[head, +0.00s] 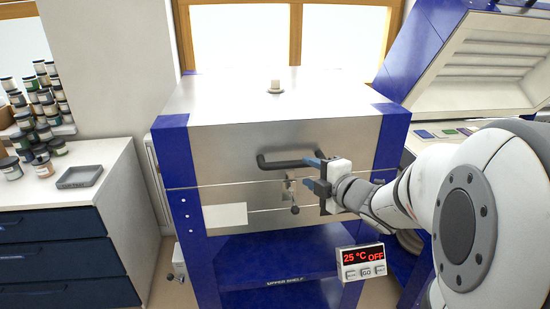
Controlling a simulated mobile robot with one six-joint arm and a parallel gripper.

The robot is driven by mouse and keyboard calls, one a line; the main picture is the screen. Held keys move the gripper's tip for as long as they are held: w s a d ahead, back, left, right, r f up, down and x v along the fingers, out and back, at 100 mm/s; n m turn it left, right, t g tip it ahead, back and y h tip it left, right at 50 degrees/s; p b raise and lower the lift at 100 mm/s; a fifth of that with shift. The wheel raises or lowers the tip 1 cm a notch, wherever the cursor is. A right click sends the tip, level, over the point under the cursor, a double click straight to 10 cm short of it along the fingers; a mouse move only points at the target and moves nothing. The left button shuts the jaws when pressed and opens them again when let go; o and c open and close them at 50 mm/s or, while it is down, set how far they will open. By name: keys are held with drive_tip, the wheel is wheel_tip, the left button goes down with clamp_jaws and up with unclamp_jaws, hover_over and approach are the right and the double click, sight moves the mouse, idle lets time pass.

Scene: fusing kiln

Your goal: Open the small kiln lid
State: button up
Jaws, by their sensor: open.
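The small kiln (230,150) stands in the middle of the head view, a steel box with blue corners on a blue stand. Its lid (330,103) looks shut, with a white plug on top. A dark bar handle (285,163) runs across the lid's front, and a small latch (291,190) hangs just below it. My gripper (308,174) is at the kiln front, at the right end of the handle and beside the latch. Its blue-tipped jaws are open. I cannot tell whether they touch the handle or the latch.
A controller (363,263) reading 25 °C OFF is at the lower right of the kiln. A second kiln with a raised lid (500,60) is at the right. A drawer cabinet (60,215) with jars and a grey tray (80,176) is at the left.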

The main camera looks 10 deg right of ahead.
sight(296, 166)
drive_tip(key=x, duration=0.7)
drive_tip(key=shift+w+a, duration=0.15)
drive_tip(key=shift+w, duration=0.1)
drive_tip(key=shift+c, duration=0.5)
clamp_jaws()
